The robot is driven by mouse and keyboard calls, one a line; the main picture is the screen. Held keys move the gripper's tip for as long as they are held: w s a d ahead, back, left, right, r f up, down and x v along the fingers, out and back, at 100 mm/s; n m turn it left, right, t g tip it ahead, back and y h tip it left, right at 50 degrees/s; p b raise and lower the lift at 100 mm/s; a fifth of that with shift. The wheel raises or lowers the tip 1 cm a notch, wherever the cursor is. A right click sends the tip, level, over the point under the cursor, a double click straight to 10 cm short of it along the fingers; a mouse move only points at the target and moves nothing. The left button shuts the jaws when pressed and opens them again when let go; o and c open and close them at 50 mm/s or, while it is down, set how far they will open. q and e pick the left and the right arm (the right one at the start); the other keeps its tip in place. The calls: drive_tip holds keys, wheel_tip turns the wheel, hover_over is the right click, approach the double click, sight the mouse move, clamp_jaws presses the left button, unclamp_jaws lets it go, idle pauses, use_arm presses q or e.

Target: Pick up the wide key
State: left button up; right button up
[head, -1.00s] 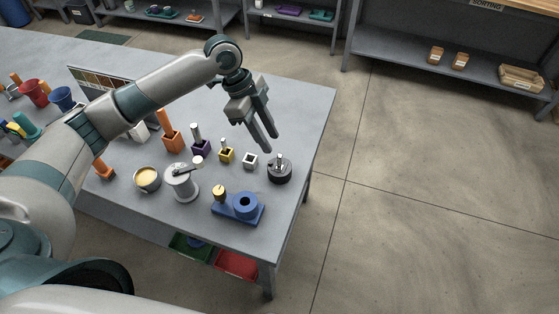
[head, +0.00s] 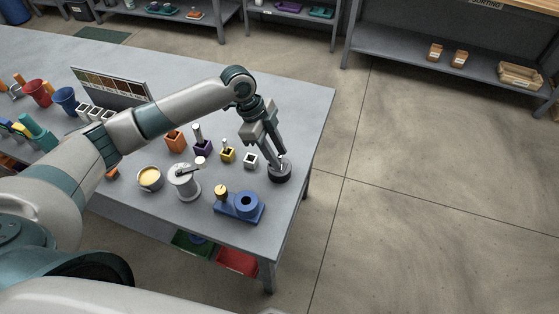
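A small pale metal piece, which may be the wide key (head: 284,168), stands upright in a round black holder (head: 280,177) near the right edge of the table. My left gripper (head: 275,161) points down at this holder, its two fingers apart and the tips just over or beside the metal piece. The fingers partly hide it, and I cannot tell whether they touch it. My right gripper is not in view.
A small white block holder (head: 250,160) and a yellow one (head: 227,155) stand left of the black holder. A blue fixture (head: 240,208), a grey spool-like stand (head: 184,184) and a cup with yellow contents (head: 149,178) are nearer. The grey table (head: 310,110) is clear at the back right.

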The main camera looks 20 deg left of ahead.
use_arm(q)
drive_tip(key=shift+x, duration=1.15)
clamp_jaws()
